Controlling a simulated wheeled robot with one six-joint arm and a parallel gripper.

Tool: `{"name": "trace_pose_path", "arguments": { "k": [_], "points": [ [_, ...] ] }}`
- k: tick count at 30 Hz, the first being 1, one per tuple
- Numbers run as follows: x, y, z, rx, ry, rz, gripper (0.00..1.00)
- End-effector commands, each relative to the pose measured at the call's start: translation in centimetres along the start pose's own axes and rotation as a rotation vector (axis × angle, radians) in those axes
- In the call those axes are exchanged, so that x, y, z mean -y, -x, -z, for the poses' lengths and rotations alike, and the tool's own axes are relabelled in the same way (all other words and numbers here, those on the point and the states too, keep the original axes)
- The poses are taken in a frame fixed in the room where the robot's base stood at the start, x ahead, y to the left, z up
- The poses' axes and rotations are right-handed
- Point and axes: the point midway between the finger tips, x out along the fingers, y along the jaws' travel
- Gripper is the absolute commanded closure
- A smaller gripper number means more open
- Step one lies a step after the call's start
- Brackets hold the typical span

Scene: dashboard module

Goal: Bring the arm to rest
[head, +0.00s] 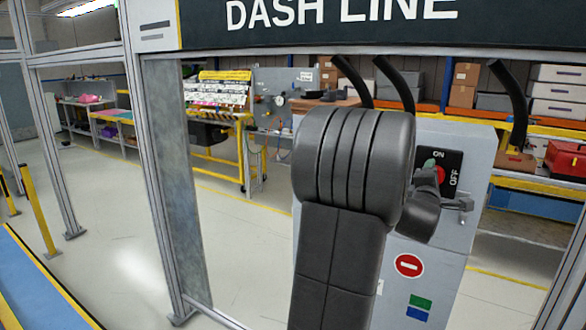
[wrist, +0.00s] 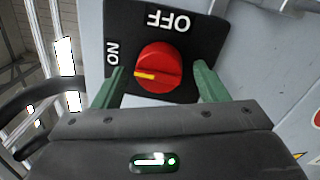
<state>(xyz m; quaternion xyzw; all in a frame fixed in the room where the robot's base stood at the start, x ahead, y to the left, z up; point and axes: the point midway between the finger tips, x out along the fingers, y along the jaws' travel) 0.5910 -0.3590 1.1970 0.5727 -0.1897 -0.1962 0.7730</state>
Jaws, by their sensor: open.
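My gripper (wrist: 159,72) is open, with one green finger on each side of a red rotary knob (wrist: 157,58). A gap shows between the knob and each finger in the wrist view. The knob's yellow mark points left, toward the side lettered ON. The knob sits on a black switch plate (wrist: 190,22) lettered ON and OFF. In the head view my gripper (head: 430,170) is at the plate (head: 453,160) on the front of a grey cabinet (head: 470,145). My dark arm covers much of the cabinet's left part.
A black DASH LINE sign (head: 340,22) spans above on a grey metal frame (head: 150,150). Dark curved hoses (head: 510,95) rise near the cabinet top. Shelves with boxes (head: 465,85) stand behind. Open floor (head: 110,200) lies to the left.

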Motion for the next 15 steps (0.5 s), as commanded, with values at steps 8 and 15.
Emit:
{"name": "trace_pose_path", "arguments": {
  "k": [8,15],
  "points": [
    [0.1,2.5,0.1,0.0,-0.001,-0.001,0.33],
    [0.1,6.5,0.1,0.0,0.0,-0.002,0.33]
  ]
}}
